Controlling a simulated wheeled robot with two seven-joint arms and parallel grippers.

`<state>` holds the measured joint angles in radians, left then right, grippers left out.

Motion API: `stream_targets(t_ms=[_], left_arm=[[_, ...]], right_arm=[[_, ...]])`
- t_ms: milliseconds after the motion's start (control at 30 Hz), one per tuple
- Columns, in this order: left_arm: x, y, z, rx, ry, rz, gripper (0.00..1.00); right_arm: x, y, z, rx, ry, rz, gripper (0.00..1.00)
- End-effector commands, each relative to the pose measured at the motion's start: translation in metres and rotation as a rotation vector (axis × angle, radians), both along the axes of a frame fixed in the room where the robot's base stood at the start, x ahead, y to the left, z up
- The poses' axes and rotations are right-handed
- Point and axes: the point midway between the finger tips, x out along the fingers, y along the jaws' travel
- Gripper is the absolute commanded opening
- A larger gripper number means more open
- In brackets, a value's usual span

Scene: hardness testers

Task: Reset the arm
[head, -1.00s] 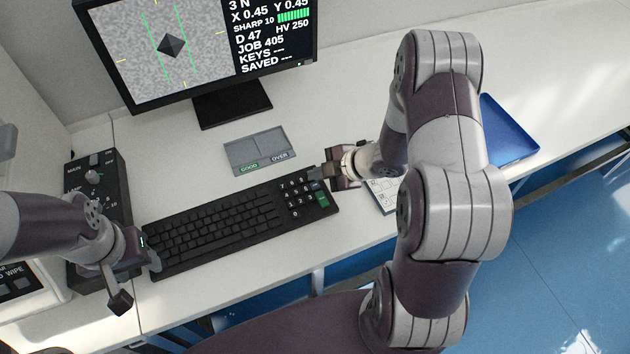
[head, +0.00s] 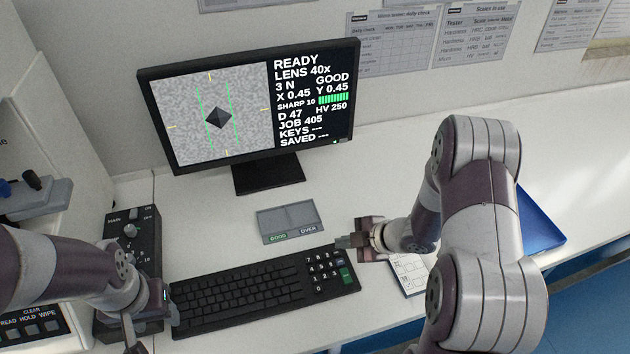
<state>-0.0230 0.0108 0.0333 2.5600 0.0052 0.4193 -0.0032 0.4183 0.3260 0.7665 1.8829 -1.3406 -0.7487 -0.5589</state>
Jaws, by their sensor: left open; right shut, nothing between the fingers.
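My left gripper (head: 153,324) is open and empty at the lower left, between the black control box (head: 133,240) and the left end of the black keyboard (head: 240,297). My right gripper (head: 345,242) is shut and empty, just above and behind the number pad at the keyboard's right end. My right arm covers part of the table on the right. The monitor (head: 250,105) reads READY, LENS 40x, 3 N, GOOD, HV 250, JOB 405, with KEYS and SAVED showing dashes. Its left half shows a dark diamond between green lines.
A grey two-part tray (head: 289,217) marked GOOD and OVER lies behind the keyboard. A white printed card (head: 411,273) and a blue tray (head: 540,225) lie to the right, both partly behind my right arm. A white machine stands at the left. Table between monitor and blue tray is clear.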

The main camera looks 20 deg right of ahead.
Motion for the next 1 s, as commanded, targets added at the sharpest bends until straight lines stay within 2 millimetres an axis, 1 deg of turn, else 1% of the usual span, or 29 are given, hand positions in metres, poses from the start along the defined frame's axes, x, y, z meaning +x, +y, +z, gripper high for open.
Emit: stream_targets(t_ms=[133,167,200,233,267,300,333,367,400,467,500,533,600,667,733,800,1000], left_arm=[[0.0,0.0,0.0,0.0,0.0,0.0,0.52],[0.0,0.0,0.0,0.0,0.0,0.0,0.52],[0.0,0.0,0.0,0.0,0.0,0.0,0.52],[0.0,0.0,0.0,0.0,0.0,0.0,0.52],[0.0,0.0,0.0,0.0,0.0,0.0,0.52],[0.0,0.0,0.0,0.0,0.0,0.0,0.52],[0.0,0.0,0.001,0.0,0.0,0.0,0.52],[0.0,0.0,0.0,0.0,0.0,0.0,0.52],[0.0,0.0,0.0,0.0,0.0,0.0,0.52],[0.0,0.0,0.0,0.0,0.0,0.0,0.52],[0.0,0.0,0.0,0.0,0.0,0.0,0.52],[0.0,0.0,0.0,0.0,0.0,0.0,0.52],[0.0,0.0,0.0,0.0,0.0,0.0,0.52],[0.0,0.0,0.0,0.0,0.0,0.0,0.52],[0.0,0.0,0.0,0.0,0.0,0.0,0.52],[0.0,0.0,0.0,0.0,0.0,0.0,0.52],[0.0,0.0,0.0,0.0,0.0,0.0,0.52]], right_arm=[[0.0,-0.001,-0.001,0.003,0.012,-0.013,0.0],[-0.002,-0.005,-0.004,-0.005,0.038,-0.037,0.0],[-0.005,-0.016,-0.013,-0.025,0.097,-0.12,0.0],[-0.012,-0.027,-0.021,-0.041,0.167,-0.221,0.0],[-0.019,-0.043,-0.026,-0.063,0.245,-0.356,0.0],[-0.031,-0.064,-0.023,-0.092,0.346,-0.563,0.0],[-0.043,-0.074,-0.016,-0.11,0.42,-0.718,0.0],[-0.056,-0.08,-0.007,-0.118,0.491,-0.872,0.0],[-0.075,-0.08,0.009,-0.115,0.578,-1.058,0.0],[-0.104,-0.065,0.035,-0.084,0.7,-1.289,0.0],[-0.122,-0.048,0.053,-0.047,0.768,-1.404,0.0],[-0.132,-0.034,0.064,-0.018,0.81,-1.463,0.0],[-0.145,-0.005,0.086,0.047,0.857,-1.511,0.0],[-0.141,0.011,0.101,0.09,0.824,-1.477,0.0],[-0.134,0.019,0.109,0.097,0.789,-1.432,0.0],[-0.134,0.022,0.109,0.091,0.788,-1.418,0.0],[-0.133,0.022,0.109,0.09,0.787,-1.419,0.0]])
